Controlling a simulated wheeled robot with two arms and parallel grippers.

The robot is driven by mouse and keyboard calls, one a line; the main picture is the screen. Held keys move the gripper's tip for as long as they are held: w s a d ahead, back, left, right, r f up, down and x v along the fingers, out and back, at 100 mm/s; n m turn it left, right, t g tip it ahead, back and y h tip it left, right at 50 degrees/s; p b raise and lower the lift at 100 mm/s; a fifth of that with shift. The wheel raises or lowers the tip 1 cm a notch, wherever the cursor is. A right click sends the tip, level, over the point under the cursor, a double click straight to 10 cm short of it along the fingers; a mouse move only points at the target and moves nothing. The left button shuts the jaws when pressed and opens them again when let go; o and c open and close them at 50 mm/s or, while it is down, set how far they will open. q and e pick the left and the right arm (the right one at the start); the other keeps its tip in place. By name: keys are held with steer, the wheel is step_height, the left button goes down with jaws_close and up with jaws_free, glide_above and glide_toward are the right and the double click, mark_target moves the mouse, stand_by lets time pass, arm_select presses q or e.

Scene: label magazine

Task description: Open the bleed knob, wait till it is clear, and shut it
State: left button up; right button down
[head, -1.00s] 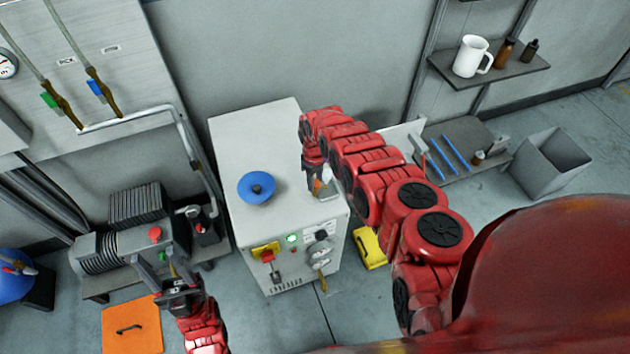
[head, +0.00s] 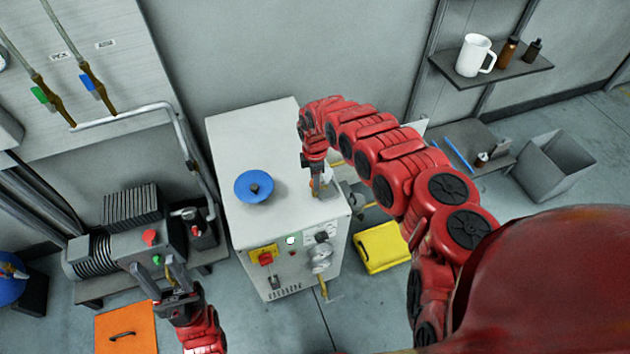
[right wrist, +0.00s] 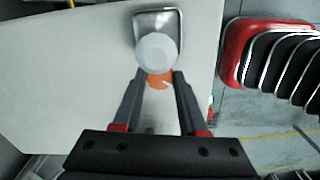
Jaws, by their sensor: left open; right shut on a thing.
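The orange bleed knob (right wrist: 160,79), with a white mark on it, sits between my right fingertips in the right wrist view. A round white part (right wrist: 157,52) is just beyond it, over a square metal-rimmed tray (right wrist: 142,22). My right gripper (right wrist: 160,82) is shut on the knob. In the head view my right gripper (head: 318,188) points down at the right edge of the white cabinet's top (head: 235,135), and its fingers largely hide the knob. My left gripper (head: 160,272) is open and empty, in front of the pump (head: 130,245).
A blue disc with a dark hub (head: 254,187) is on the cabinet top. The cabinet front has a red switch (head: 265,258) and a lit lamp (head: 290,240). A yellow case (head: 383,248) and an orange mat (head: 125,330) lie on the floor. A grey bin (head: 552,165) stands right.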

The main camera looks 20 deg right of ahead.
steer(key=shift+n, duration=0.6)
steer(key=shift+c, duration=2.2)
jaws_free()
step_height(320, 180, up, 17)
steer(key=shift+r+b, duration=0.2)
steer(key=shift+b, duration=0.2)
